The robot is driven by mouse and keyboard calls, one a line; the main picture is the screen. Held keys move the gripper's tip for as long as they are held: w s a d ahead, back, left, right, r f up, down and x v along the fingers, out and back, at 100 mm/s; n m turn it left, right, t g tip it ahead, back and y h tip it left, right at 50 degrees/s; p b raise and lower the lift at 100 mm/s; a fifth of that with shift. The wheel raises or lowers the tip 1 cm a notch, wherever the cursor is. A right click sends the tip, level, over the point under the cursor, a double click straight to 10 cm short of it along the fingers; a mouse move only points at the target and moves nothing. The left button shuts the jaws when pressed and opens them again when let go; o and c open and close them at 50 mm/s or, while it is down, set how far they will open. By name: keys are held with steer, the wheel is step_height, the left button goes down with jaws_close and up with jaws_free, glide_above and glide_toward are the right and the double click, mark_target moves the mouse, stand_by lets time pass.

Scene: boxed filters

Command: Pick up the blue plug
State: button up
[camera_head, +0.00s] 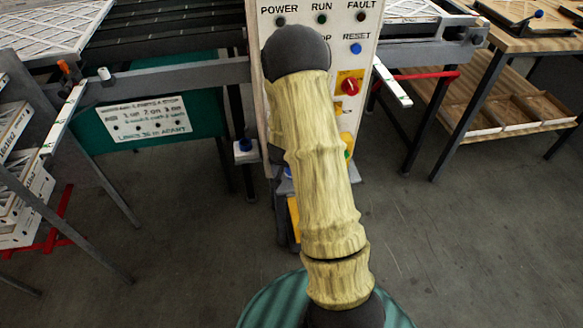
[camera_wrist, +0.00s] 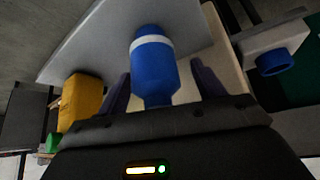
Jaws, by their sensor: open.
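The blue plug (camera_wrist: 154,72), with a white band near its far end, shows in the wrist view in front of a pale grey surface. My gripper (camera_wrist: 162,84) is open, with one dark finger on each side of the plug. The plug's near end reaches down close to the gripper's palm. I cannot tell whether the fingers touch it. In the head view my arm hides the gripper, and a small patch of blue (camera_head: 287,172) shows beside the arm; I cannot tell if it is the plug.
A second blue piece (camera_wrist: 273,62) sits on a grey block at right; a blue-topped block (camera_head: 245,146) shows in the head view. A yellow block (camera_wrist: 82,98) and green piece (camera_wrist: 52,143) are at left. The control panel (camera_head: 360,95) stands behind my arm. Open floor (camera_head: 440,240) lies right.

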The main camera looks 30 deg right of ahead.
steer(key=shift+s+d+r, duration=0.1)
steer(key=shift+s, duration=0.15)
steer(key=shift+w, duration=0.1)
steer(key=c, duration=1.1)
steer(key=shift+r, duration=0.1)
steer(key=r+p, duration=0.2)
steer(key=r, duration=0.7)
steer(key=shift+w+r+p, duration=0.1)
steer(key=shift+w+p, duration=0.1)
steer(key=shift+p, duration=0.2)
steer(key=shift+s+r, duration=0.2)
steer(key=shift+r, duration=0.1)
